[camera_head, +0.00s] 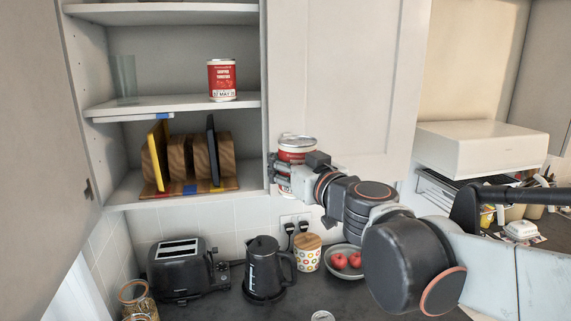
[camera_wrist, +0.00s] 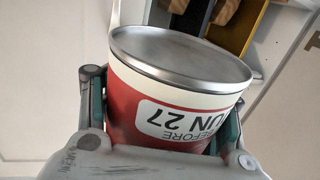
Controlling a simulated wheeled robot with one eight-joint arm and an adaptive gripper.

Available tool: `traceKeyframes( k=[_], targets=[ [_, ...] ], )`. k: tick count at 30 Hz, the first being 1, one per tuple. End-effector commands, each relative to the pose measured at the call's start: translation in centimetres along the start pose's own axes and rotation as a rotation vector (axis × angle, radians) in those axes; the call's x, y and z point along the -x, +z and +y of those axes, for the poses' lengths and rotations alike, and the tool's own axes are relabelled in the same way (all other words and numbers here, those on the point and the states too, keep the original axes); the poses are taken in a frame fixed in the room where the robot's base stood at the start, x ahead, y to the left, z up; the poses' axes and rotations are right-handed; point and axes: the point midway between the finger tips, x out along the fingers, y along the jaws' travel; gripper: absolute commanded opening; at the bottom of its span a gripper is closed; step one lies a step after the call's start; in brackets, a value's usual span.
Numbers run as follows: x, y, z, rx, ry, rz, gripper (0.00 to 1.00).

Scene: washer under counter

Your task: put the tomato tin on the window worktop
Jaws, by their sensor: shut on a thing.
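My gripper (camera_head: 290,172) is shut on a red and white tin (camera_head: 297,150), held upright in front of the cupboard's right-hand door, just right of the open shelves. In the wrist view the tin (camera_wrist: 170,105) sits between my two fingers (camera_wrist: 160,125), its grey metal lid showing and its label reading "UN 27" upside down. A second tin (camera_head: 222,80) with a red tomato label stands on the middle shelf (camera_head: 175,104), reading "27 MAY". Part of the dark worktop (camera_head: 215,300) shows below. I cannot tell whether it is the window worktop.
A clear glass (camera_head: 125,79) stands on the middle shelf. Boards (camera_head: 180,160) stand in a rack on the lower shelf. An open door (camera_head: 40,150) fills the left. A toaster (camera_head: 178,268), kettle (camera_head: 265,268), patterned canister (camera_head: 308,255) and fruit bowl (camera_head: 345,273) crowd the worktop.

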Motion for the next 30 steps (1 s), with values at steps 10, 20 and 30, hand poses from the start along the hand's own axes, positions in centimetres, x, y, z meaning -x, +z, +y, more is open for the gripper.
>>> traceKeyframes(
  k=[10, 20, 30],
  targets=[
    [-3.7, 14.5, 8.4, 0.0, 0.163, 0.0, 0.06],
    [-4.3, 28.2, 15.9, -0.001, 0.315, 0.001, 0.06],
    [-2.6, 40.1, 21.8, -0.001, 0.447, 0.004, 0.06]
  ],
)
